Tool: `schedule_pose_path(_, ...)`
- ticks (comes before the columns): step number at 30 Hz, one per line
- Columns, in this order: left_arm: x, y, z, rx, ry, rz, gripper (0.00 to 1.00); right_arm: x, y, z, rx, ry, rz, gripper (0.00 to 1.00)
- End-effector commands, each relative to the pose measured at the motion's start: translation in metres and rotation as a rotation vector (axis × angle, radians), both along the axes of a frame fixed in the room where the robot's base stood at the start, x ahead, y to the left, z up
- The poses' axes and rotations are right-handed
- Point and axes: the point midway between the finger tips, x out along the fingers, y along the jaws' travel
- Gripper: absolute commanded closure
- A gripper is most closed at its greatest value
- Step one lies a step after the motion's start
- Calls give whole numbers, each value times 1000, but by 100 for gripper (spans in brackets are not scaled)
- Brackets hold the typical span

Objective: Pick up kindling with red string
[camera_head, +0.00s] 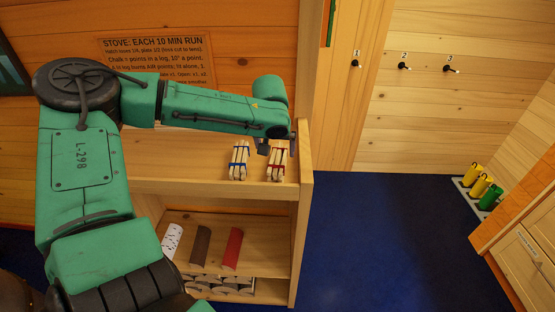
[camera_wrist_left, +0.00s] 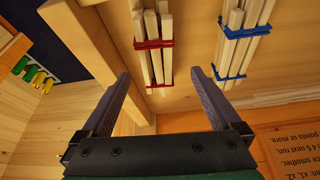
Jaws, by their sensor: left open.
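The kindling with red string (camera_head: 277,162) is a small bundle of pale sticks on the upper shelf, near its right end. In the left wrist view the red-string kindling (camera_wrist_left: 153,50) lies ahead of the fingers, toward the left one. The kindling with blue string (camera_head: 238,161) lies to its left in the head view; it also shows in the left wrist view (camera_wrist_left: 240,40). My left gripper (camera_head: 276,146) is over the shelf by the far end of the red-string bundle. Its fingers (camera_wrist_left: 158,92) are open, with nothing gripped. My right gripper is out of view.
The shelf's right side panel (camera_head: 303,190) rises beside the red-string bundle. Below, a lower shelf holds a white speckled log (camera_head: 172,240), a brown log (camera_head: 201,246), a red log (camera_head: 232,248) and stacked wood. A notice (camera_head: 155,58) hangs behind my left arm. Blue floor (camera_head: 390,240) is open at right.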

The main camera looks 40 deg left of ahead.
Motion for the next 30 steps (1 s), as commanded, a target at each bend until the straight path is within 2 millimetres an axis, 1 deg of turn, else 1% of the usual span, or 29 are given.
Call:
schedule_pose_path(2,3,2,-9,2,6,0,3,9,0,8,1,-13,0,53)
schedule_pose_path(5,8,5,-26,2,7,-1,3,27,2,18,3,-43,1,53)
schedule_pose_path(7,13,8,-39,3,6,-1,3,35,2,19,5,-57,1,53)
schedule_pose_path(10,16,9,-46,2,2,-1,3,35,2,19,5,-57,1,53)
schedule_pose_path(15,16,9,-47,0,0,-1,3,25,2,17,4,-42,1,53)
schedule_pose_path(16,16,9,-47,0,0,-1,10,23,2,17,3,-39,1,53)
schedule_pose_path(17,16,9,-47,0,0,-1,22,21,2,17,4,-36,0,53)
schedule_pose_path(18,16,9,-47,0,0,-1,37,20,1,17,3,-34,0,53)
schedule_pose_path(20,16,9,-47,0,0,-1,60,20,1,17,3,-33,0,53)
schedule_pose_path(21,16,9,-47,0,0,-1,75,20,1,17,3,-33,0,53)
schedule_pose_path(23,16,9,-47,0,0,-1,97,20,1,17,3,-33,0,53)
schedule_pose_path(30,17,9,-43,1,-2,-1,97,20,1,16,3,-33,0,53)
